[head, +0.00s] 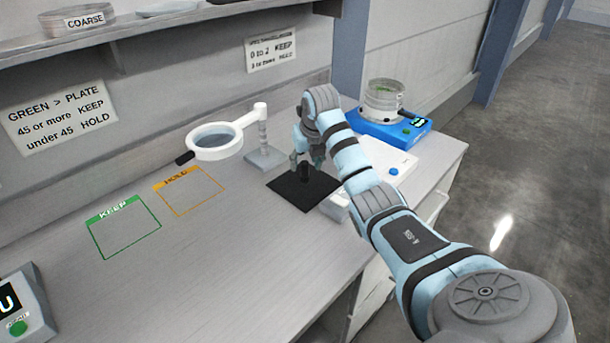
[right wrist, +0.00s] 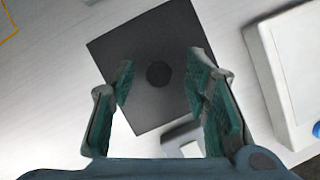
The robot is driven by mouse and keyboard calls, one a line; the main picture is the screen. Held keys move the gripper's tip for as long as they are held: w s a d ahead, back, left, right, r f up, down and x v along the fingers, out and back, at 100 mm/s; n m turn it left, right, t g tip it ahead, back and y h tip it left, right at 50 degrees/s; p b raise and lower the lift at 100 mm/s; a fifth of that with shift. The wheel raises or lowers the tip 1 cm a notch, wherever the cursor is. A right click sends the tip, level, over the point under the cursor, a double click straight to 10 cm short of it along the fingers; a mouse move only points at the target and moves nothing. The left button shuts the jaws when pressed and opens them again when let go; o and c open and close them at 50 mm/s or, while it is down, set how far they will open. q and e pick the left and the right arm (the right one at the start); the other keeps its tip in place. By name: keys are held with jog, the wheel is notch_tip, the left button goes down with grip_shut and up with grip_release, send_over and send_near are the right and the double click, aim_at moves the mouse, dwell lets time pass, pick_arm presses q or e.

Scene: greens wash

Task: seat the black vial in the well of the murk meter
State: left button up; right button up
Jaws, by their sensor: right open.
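The black vial (head: 304,171) stands upright on a black square mat (head: 290,191) at the back of the bench. My right gripper (head: 307,160) is open above the vial, pointing down. In the right wrist view the vial's round dark top (right wrist: 158,74) shows between and beyond the open fingers (right wrist: 165,90), and nothing is held. A grey box with a dark display and green button (head: 18,312), cut off at the left edge, may be the murk meter; its well is not in view. My left gripper is not in view.
A magnifier on a stand (head: 215,145) is left of the mat. A white device with a blue button (head: 392,166) and a blue scale bearing a sieve (head: 395,128) are right. Green KEEP (head: 125,226) and orange HOLD (head: 188,190) squares are empty. The front bench is clear.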

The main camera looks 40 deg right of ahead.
jog(key=shift+w, duration=0.1)
jog(key=c, duration=1)
grip_shut()
jog(key=shift+r, duration=0.1)
